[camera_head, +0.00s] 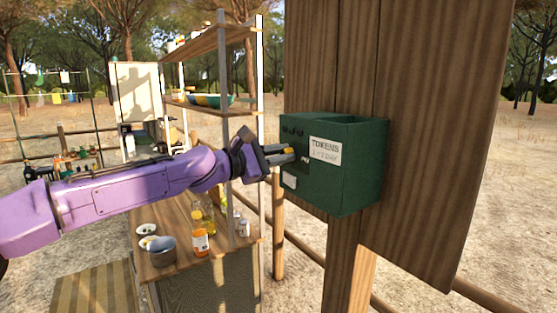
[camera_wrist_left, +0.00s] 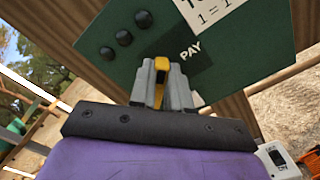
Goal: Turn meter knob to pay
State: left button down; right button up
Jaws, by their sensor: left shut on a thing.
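The green meter box (camera_head: 340,175) is fixed to a wooden board and carries a white "TOKENS" label (camera_head: 325,150). The yellow knob (camera_head: 289,151) sticks out of its front face. In the left wrist view the knob (camera_wrist_left: 161,68) shows as a yellow bar beside the word "PAY" (camera_wrist_left: 190,50). My left gripper (camera_head: 284,154) is at the front face with its fingers shut around the knob; it also shows in the left wrist view (camera_wrist_left: 162,90). The fingers hide part of the knob. My right gripper is in neither view.
The wooden board (camera_head: 430,90) stands behind the box. Left of it, a counter (camera_head: 190,268) holds a grey pot (camera_head: 161,251), an orange-labelled jar (camera_head: 200,242) and bottles. Shelves (camera_head: 215,108) rise above it. Several dark round buttons (camera_wrist_left: 123,37) sit near the knob.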

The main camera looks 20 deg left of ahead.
pick_arm(q)
jog(key=shift+s+d+f+m+b, duration=0.15)
jog(key=shift+m+b, duration=0.6)
jog(key=shift+m, duration=0.65)
jog(key=shift+w+a+f+m+b, duration=0.1)
jog(key=shift+f+m+b, duration=0.1)
jog(key=shift+m+b, duration=0.9)
jog(key=shift+s+d+f+m+b, duration=0.15)
jog(key=shift+m+b, duration=0.25)
jog(key=shift+m, duration=1.3)
jog(key=shift+w+a, duration=0.1)
jog(key=c, duration=1.1)
grip_release()
jog(key=shift+w, duration=0.1)
jog(key=shift+f, duration=0.1)
jog(key=b+v, duration=0.1)
jog(key=v, duration=0.9)
jog(key=shift+a, duration=0.2)
